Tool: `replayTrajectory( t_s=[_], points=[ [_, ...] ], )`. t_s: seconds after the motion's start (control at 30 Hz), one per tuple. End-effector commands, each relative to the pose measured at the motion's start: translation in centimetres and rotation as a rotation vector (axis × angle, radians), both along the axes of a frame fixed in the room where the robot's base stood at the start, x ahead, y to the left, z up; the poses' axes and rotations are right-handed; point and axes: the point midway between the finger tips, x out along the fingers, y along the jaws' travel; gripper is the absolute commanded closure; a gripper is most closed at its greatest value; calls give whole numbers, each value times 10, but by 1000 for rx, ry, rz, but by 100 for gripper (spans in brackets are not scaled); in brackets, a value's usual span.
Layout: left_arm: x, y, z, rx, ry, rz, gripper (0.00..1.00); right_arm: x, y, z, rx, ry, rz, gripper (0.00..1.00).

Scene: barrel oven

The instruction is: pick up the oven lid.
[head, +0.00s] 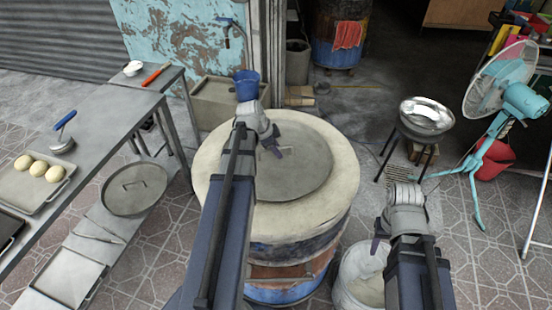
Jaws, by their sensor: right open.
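The oven lid (305,175) is a round grey disc lying flat on top of the pale-rimmed barrel oven (335,200). Its handle (287,153) stands near the middle. My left gripper (269,138) is over the lid's far left part, just left of the handle. My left arm hides the lid's left side, and I cannot tell whether these jaws are open or whether they touch the lid. My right gripper (378,238) is open, right of the oven and above a white bucket (352,282), away from the lid.
A metal bowl on a stand (427,118) and a fan (503,80) stand right.

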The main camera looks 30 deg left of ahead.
Motion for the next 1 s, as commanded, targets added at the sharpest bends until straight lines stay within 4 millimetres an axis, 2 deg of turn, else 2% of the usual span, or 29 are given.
replayTrajectory(
  t_s=[0.03,0.3,0.33,1.0],
  points=[
    [0,0,0,0,0,0,68,0,0,0,0,0,0,50],
    [0,0,0,0,0,0,99,0,0,0,0,0,0,50],
    [0,0,0,0,0,0,100,0,0,0,0,0,0,50],
    [0,0,0,0,0,0,100,0,0,0,0,0,0,50]
  ],
)
